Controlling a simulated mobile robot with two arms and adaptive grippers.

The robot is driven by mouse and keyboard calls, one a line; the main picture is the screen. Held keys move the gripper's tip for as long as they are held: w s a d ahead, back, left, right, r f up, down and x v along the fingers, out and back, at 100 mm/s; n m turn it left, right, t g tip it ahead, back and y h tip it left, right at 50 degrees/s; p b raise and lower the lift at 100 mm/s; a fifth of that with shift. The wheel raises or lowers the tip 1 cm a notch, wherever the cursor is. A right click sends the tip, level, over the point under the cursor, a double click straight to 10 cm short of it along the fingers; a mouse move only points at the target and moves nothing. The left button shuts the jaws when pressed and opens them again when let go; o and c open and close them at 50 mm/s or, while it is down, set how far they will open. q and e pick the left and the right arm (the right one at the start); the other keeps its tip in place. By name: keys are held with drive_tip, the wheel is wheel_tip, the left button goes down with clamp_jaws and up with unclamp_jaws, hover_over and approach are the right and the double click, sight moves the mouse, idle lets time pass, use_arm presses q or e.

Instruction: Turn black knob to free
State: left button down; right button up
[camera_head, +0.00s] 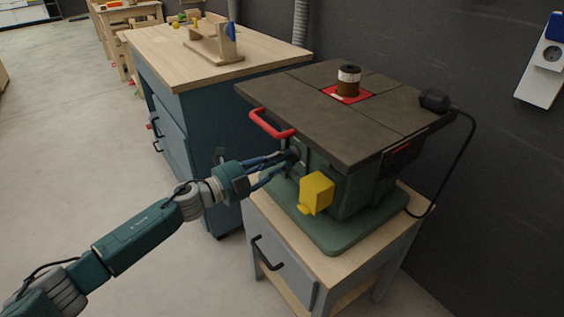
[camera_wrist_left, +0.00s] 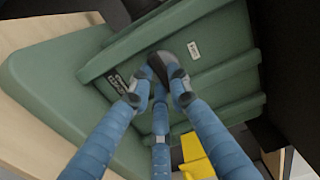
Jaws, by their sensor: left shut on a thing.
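The black knob (camera_head: 293,155) is on the left side of the green machine (camera_head: 348,188), below its dark table top. In the left wrist view the knob (camera_wrist_left: 159,62) is a dark rounded shape, partly hidden by the fingers. My left gripper (camera_head: 280,165) reaches it from the left, with its blue fingers closed around the knob. In the left wrist view the fingertips (camera_wrist_left: 157,86) sit on either side of it. A label with small lettering lies beside the knob; I cannot read it, nor tell which way the knob points. My right gripper is not in view.
A yellow box (camera_head: 316,192) sticks out just right of the gripper. A red handle (camera_head: 271,124) is above it. The machine stands on a wooden-topped stand (camera_head: 262,222). A blue cabinet (camera_head: 180,130) is behind. Floor at left is clear.

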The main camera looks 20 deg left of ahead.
use_arm(q)
drive_tip(key=shift+f+m, duration=0.1)
drive_tip(key=shift+m, duration=0.2)
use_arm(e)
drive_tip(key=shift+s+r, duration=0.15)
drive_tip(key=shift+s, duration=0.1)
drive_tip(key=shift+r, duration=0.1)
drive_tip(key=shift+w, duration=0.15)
use_arm(q)
drive_tip(key=c, duration=1.7)
unclamp_jaws()
drive_tip(key=shift+o, duration=0.3)
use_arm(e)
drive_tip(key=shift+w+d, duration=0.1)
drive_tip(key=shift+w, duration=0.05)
use_arm(q)
drive_tip(key=shift+s, duration=0.1)
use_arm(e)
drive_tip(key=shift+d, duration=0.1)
use_arm(q)
drive_tip(key=v, duration=1.2)
